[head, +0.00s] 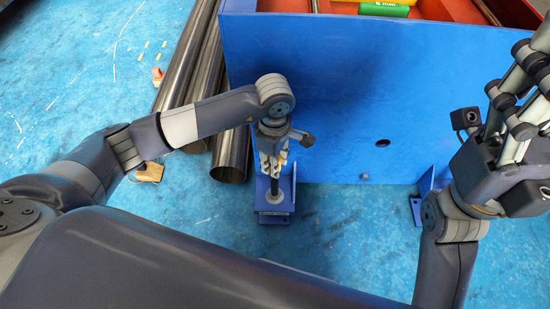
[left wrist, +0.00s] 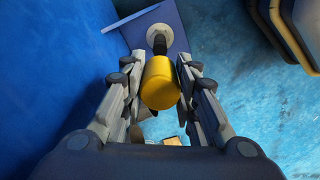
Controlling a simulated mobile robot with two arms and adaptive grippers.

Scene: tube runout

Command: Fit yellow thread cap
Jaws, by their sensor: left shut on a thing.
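My left gripper (head: 270,168) points down over a blue bracket (head: 272,217) at the foot of the blue panel. It is shut on the yellow thread cap (left wrist: 160,83), which sits between the fingers in the left wrist view. In the head view the fingers hide most of the cap. A dark stud (head: 273,187) with a pale round disc (left wrist: 158,41) at its base stands on the bracket, just beyond the cap. I cannot tell whether cap and stud touch. My right gripper (head: 515,90) is raised at the right, far from the bracket; its opening is unclear.
The large blue panel (head: 345,100) stands close behind the left gripper. Long metal tubes (head: 232,155) lie to the left of it. A second blue bracket (head: 417,205) is at the right. A red tray (head: 440,10) with coloured items is above. The blue floor in front is clear.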

